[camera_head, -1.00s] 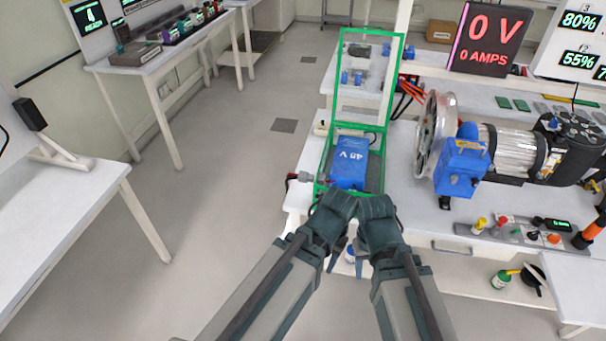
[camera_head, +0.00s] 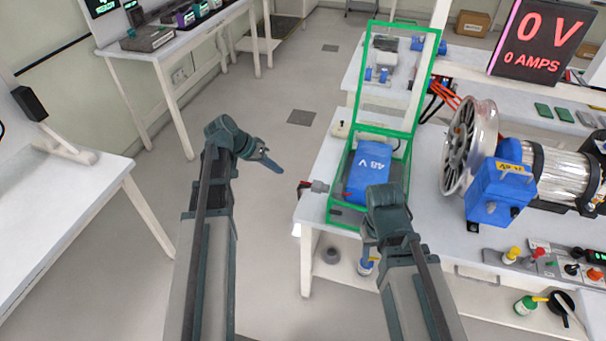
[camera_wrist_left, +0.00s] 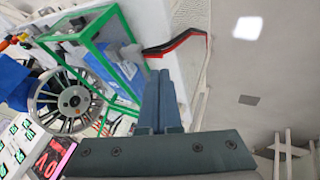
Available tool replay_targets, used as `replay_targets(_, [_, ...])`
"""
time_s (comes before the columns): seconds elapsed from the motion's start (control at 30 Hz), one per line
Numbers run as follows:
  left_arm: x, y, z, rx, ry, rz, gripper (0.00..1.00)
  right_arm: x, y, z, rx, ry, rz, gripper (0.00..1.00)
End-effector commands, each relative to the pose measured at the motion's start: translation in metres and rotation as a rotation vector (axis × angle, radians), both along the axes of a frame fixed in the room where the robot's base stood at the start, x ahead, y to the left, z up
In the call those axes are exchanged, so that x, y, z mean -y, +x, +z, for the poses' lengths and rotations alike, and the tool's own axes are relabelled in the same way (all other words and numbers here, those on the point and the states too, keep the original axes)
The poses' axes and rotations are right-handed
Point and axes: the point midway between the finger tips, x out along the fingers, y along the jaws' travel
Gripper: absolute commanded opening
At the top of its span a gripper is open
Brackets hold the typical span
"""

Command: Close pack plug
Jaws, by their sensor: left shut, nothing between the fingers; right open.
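A blue 48 V pack (camera_head: 368,174) sits inside a green-framed case (camera_head: 350,131) whose framed lid stands open. A grey plug (camera_head: 319,186) with a red and black end (camera_head: 304,186) is at the case's left side; I cannot tell how far it is seated. My left gripper (camera_head: 274,164) is shut and empty, left of the plug and apart from it. Its shut fingers (camera_wrist_left: 162,98) also show in the left wrist view, beside a red and black cable (camera_wrist_left: 178,44). My right gripper (camera_head: 370,240) is open in front of the case; its fingers are partly hidden.
A spoked wheel (camera_head: 472,145) and motor with a blue box (camera_head: 500,190) stand right of the case. The 0 V display (camera_head: 535,40) is behind. Open floor (camera_head: 270,260) lies left of the bench. Another table (camera_head: 60,185) stands at far left.

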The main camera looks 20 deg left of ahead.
Motion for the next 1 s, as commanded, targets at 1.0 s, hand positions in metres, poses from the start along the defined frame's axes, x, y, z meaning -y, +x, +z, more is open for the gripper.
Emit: replay_targets(1.0, [0.054, 0.038, -0.078, 0.018, -0.010, 0.006, 0.00, 0.000, 0.000, -0.080, 0.000, 0.000, 0.000, 0.50])
